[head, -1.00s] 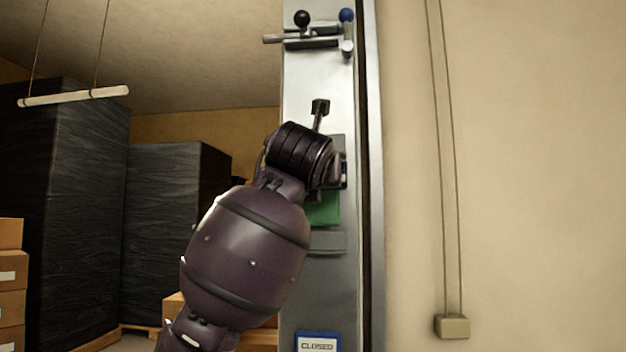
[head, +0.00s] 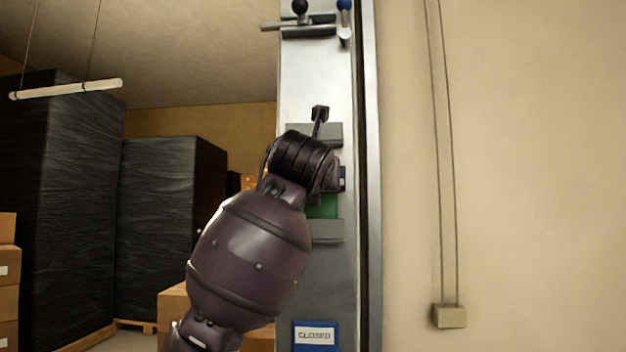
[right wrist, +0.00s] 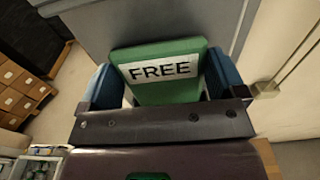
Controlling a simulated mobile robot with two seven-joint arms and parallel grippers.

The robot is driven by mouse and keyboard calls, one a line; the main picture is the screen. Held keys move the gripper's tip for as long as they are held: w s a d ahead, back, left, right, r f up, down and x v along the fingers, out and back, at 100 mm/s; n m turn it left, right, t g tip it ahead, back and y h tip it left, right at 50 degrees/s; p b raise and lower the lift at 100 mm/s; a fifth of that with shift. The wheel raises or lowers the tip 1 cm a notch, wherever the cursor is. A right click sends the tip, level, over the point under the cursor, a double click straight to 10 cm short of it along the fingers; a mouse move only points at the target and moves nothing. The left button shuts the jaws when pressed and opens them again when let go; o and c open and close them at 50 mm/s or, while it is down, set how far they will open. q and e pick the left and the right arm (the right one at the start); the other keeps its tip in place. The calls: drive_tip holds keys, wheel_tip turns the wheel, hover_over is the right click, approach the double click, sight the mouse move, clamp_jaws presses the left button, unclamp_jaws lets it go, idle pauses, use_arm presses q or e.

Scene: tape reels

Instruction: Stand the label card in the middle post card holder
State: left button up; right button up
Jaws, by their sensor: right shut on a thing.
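The label card is green with a white strip reading FREE (right wrist: 160,70) in the right wrist view. My right gripper (right wrist: 163,78) is shut on it, with a blue finger at each side. In the head view the card (head: 322,206) shows partly below my right wrist, in front of the grey post (head: 300,90). Its lower edge appears at the top of a grey ledge-like holder (head: 328,232) on the post. I cannot tell whether it is inside the holder. My right arm hides much of the card. My left gripper is not in view.
A blue-framed CLOSED card (head: 316,337) is lower on the post. A grey ledge (head: 330,130) and lever handles (head: 303,22) are above. Bare wall (head: 540,180) lies right of the post. Dark wrapped stacks (head: 60,210) and cartons stand at left.

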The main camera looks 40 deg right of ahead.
drive_tip(key=o, duration=0.6)
drive_tip(key=shift+o, duration=0.2)
drive_tip(key=v, duration=1.1)
